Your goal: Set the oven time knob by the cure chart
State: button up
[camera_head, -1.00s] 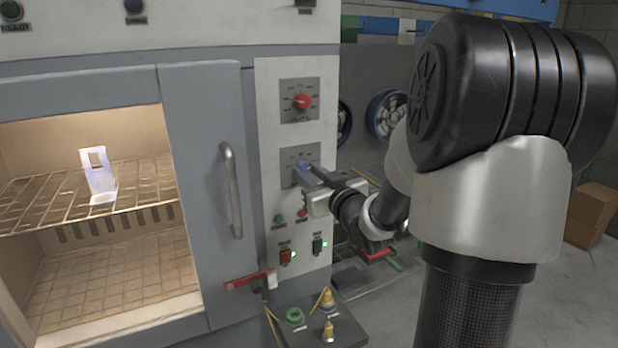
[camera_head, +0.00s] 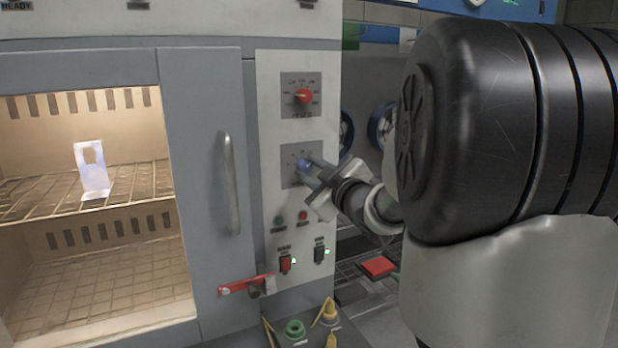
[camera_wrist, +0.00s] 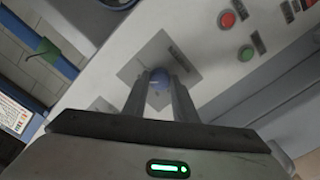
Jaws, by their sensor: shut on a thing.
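The oven's control panel (camera_head: 265,120) carries a red knob (camera_head: 303,96) on a grey dial plate at the top. Below it a blue knob (camera_head: 303,166) sits on a second grey dial plate (camera_head: 288,152). My gripper (camera_head: 312,172) is shut on the blue knob. In the wrist view, both fingers (camera_wrist: 160,95) flank the blue knob (camera_wrist: 158,79), one on each side. The dial markings are too small to read, and the fingers partly hide the lower plate. I cannot make out a cure chart for certain.
The lit oven chamber at left holds a pale bracket (camera_head: 92,170) on a wire rack (camera_head: 50,195). A vertical door handle (camera_head: 230,185) stands left of the panel. Buttons, two rocker switches (camera_head: 285,263) and a red lever (camera_head: 245,284) are below the knobs.

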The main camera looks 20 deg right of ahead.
dwell(0.4)
jog(key=o, duration=1)
jog(key=shift+o, duration=0.2)
